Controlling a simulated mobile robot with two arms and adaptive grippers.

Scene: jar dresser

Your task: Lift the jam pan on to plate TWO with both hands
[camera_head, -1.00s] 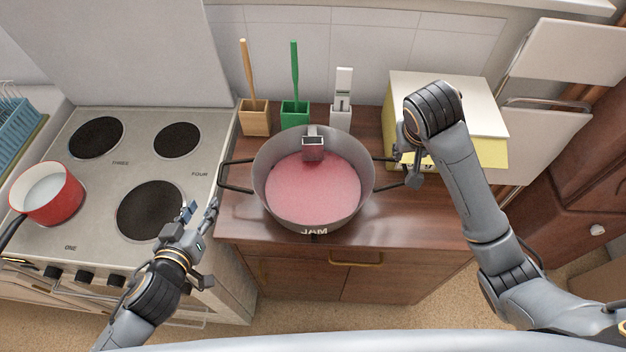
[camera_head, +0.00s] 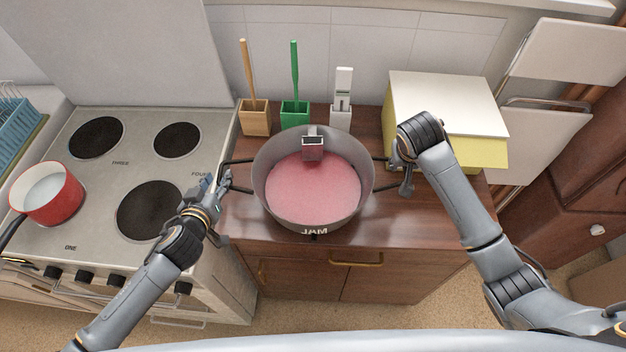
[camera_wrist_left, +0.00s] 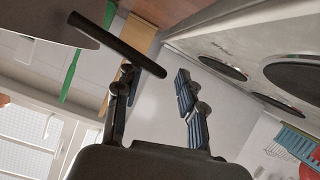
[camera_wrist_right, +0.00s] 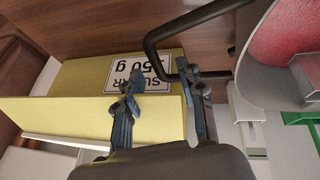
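The grey jam pan (camera_head: 313,222), full of pink jam, stands on the wooden dresser top. My left gripper (camera_head: 222,183) is at the pan's left handle. In the left wrist view its fingers (camera_wrist_left: 157,88) are apart, with the dark handle bar (camera_wrist_left: 115,42) reaching to the gap. My right gripper (camera_head: 403,172) is at the right handle. In the right wrist view its fingers (camera_wrist_right: 160,90) are apart, with the handle (camera_wrist_right: 158,58) near the right-hand finger. The front right hot plate (camera_head: 148,208) is empty; my left arm hides the area where its label would be.
A red pan (camera_head: 52,205) stands on the stove's front left. Plates THREE (camera_head: 96,137) and FOUR (camera_head: 177,139) are bare. Wooden, green (camera_head: 295,115) and white holders stand behind the pan. A yellow sugar box (camera_head: 450,105) is close to my right gripper.

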